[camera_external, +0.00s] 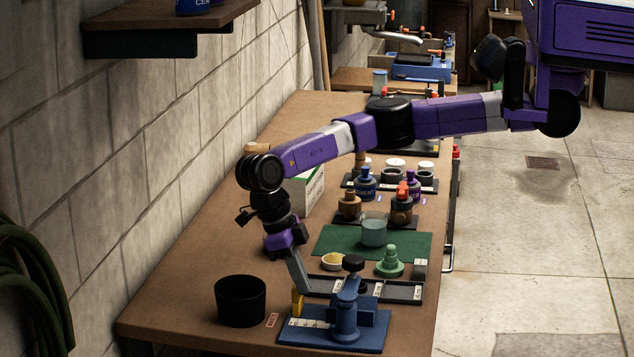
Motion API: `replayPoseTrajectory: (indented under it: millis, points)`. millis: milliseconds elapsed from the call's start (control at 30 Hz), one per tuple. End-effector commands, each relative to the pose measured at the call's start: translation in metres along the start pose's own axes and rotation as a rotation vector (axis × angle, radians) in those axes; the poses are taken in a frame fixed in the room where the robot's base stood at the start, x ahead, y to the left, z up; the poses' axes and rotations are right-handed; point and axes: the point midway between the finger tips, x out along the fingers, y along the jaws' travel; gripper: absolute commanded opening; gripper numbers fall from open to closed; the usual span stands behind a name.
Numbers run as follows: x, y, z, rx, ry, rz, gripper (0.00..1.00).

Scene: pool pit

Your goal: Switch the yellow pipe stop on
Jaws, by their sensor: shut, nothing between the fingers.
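The yellow pipe stop (297,302) is a small upright yellow piece at the left back corner of a blue fixture (345,322). The fixture has a flat blue base, a blue post and a black knob on top. My gripper (304,286) points down from the left, its grey fingers shut and empty. Its fingertips are beside the upper part of the yellow stop. I cannot tell whether they touch it. The lower part of the stop is partly hard to make out at this size.
A black bin (240,300) stands left of the fixture, and a dark tray (400,290) lies just behind it. A green mat (330,241) with a glass beaker (374,231) is farther back. A green stacked piece (390,262) stands near the mat's front edge. The block wall runs along the left.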

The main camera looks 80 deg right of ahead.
Motion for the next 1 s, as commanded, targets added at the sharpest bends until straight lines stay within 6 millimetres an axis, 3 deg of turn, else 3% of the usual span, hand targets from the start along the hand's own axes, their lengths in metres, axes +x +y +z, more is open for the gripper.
replayPoseTrajectory:
  millis: [200, 667, 767, 1000]
  points:
    - [-0.004, 0.000, 0.013, 0.001, -0.001, 0.002, 0.00]
    - [-0.011, -0.001, 0.017, 0.005, -0.011, 0.006, 0.00]
    - [-0.021, -0.001, 0.016, 0.005, -0.013, 0.006, 0.00]
    - [-0.065, 0.000, 0.013, 0.003, -0.007, 0.004, 0.00]
